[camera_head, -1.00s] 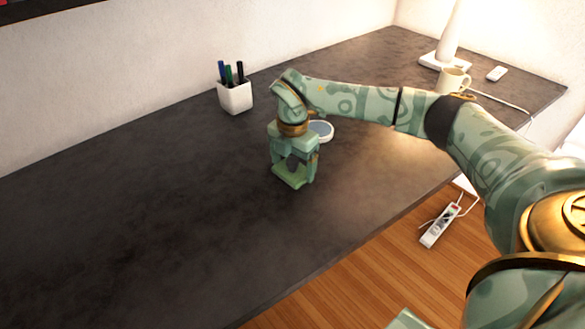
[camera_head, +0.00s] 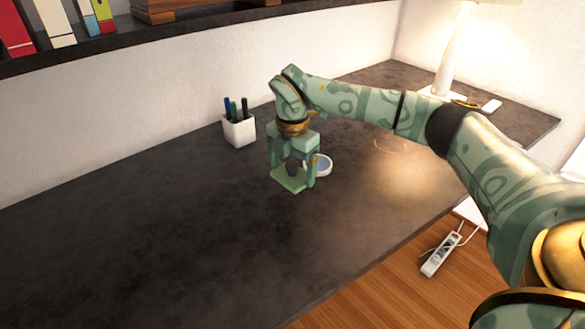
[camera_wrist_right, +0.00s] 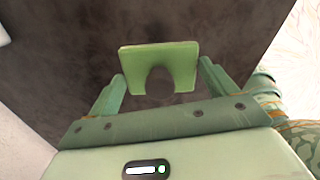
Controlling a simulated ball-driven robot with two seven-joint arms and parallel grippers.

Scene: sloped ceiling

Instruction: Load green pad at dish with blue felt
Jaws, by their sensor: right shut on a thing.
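The green pad (camera_head: 288,181) is a flat green piece between the fingers of my right gripper (camera_head: 292,181). In the right wrist view, the pad (camera_wrist_right: 136,62) spans the two fingertips, with a dark rounded area at its lower middle. My right gripper (camera_wrist_right: 161,76) is shut on it. The dish with blue felt (camera_head: 322,165) is round and white-rimmed. It lies on the desk just right of the gripper, its left part hidden behind a finger. I cannot tell how high the pad is above the desk. My left gripper is not in view.
The dark desk (camera_head: 140,230) is bare at left and front. A white pen cup (camera_head: 239,130) stands at the back, left of the gripper. A lamp (camera_head: 452,55) is at the far right. A shelf (camera_head: 100,47) with books runs above. A power strip (camera_head: 440,254) lies below the desk.

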